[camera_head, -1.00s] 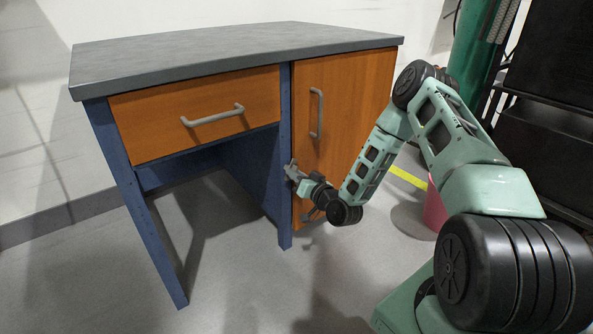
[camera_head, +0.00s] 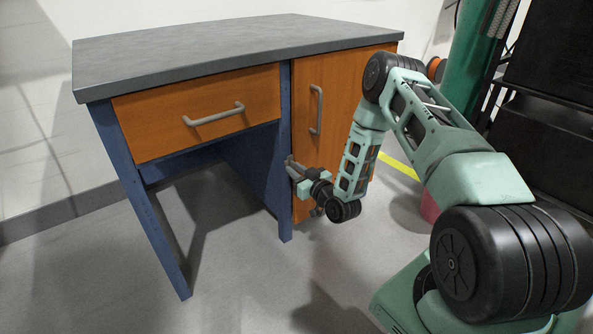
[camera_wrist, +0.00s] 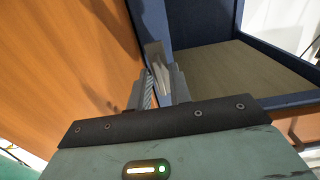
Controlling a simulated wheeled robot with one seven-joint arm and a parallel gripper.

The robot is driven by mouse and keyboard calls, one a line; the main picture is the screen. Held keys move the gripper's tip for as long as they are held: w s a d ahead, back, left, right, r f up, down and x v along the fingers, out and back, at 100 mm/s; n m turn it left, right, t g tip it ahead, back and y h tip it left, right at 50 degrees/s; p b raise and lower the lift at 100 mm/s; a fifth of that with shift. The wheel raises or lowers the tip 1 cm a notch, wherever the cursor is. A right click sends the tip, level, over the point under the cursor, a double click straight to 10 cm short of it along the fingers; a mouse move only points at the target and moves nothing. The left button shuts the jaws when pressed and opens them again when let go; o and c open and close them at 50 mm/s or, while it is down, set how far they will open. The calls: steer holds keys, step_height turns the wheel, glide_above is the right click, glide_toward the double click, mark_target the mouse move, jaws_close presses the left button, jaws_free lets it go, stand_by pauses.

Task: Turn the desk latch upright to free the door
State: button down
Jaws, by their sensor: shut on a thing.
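The desk's orange door (camera_head: 345,115) is closed in the head view, with a vertical grey handle (camera_head: 316,110). My gripper (camera_head: 292,168) is at the door's lower left edge, by the blue desk post (camera_head: 285,215). In the wrist view my gripper (camera_wrist: 159,92) is shut on the grey latch (camera_wrist: 153,50), whose end shows between and beyond the fingertips. The latch lies close to the seam between the orange door and the blue frame. Its tilt is hard to tell, as the fingers cover much of it.
An orange drawer (camera_head: 200,112) with a grey handle is closed at left, above an open knee space. A pink bin (camera_head: 430,205) stands partly behind my arm. A green cylinder (camera_head: 466,70) and dark shelving (camera_head: 540,130) are at right. The floor in front is clear.

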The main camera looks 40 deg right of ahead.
steer(key=shift+f, duration=0.1)
steer(key=c, duration=1.6)
jaws_free()
steer(key=shift+o, duration=0.2)
steer(key=shift+s, duration=0.1)
steer(key=s+p, duration=0.5)
steer(key=s, duration=1.2)
steer(key=shift+s+d, duration=0.15)
steer(key=shift+d, duration=0.15)
